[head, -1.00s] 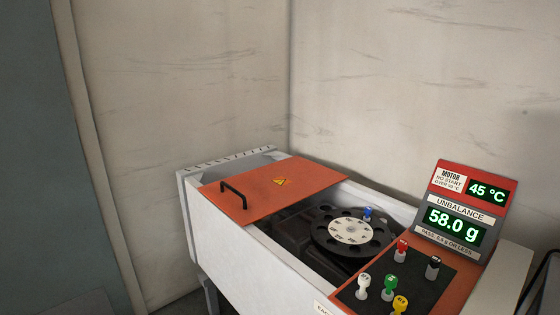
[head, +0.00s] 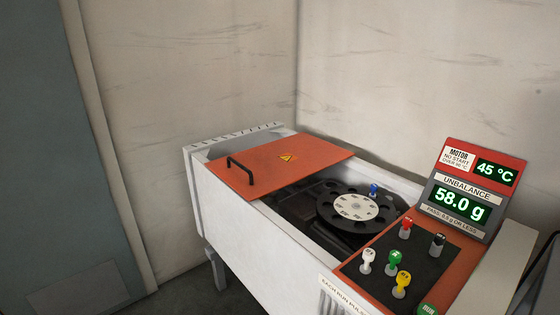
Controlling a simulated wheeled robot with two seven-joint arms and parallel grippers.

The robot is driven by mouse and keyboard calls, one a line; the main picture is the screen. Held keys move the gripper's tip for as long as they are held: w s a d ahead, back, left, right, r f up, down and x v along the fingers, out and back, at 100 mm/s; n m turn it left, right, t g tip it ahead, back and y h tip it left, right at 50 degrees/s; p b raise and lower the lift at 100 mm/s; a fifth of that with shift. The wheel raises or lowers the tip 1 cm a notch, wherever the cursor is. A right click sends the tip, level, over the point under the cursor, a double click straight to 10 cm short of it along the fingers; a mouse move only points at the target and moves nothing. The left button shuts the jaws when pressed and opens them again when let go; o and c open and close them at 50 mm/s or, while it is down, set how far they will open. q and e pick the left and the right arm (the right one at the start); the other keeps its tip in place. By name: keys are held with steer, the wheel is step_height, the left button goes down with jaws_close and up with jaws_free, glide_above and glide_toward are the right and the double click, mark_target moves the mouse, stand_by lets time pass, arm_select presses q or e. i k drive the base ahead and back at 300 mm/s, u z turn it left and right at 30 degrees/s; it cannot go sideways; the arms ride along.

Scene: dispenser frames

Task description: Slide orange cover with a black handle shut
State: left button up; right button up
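The orange cover (head: 318,153) lies across the far left part of the white machine's open top and carries a yellow warning triangle. Its black handle (head: 241,168) stands up near the cover's left front edge. To the right of the cover the opening is uncovered and shows a black round disc (head: 355,208) with holes around a white centre. A blue peg (head: 374,188) stands on the disc's far rim. Neither of my grippers shows in the head view.
An orange and black panel with red, black, white, green and yellow knobs (head: 395,259) sits at the right end. A display stand (head: 461,200) reading 45 °C and 58.0 g rises behind it. Pale walls (head: 200,70) close in behind; a grey-blue panel (head: 50,150) is at left.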

mark_target(254, 173)
steer(key=u, duration=1.2)
steer(key=i, duration=1.7)
steer(key=z, duration=2.7)
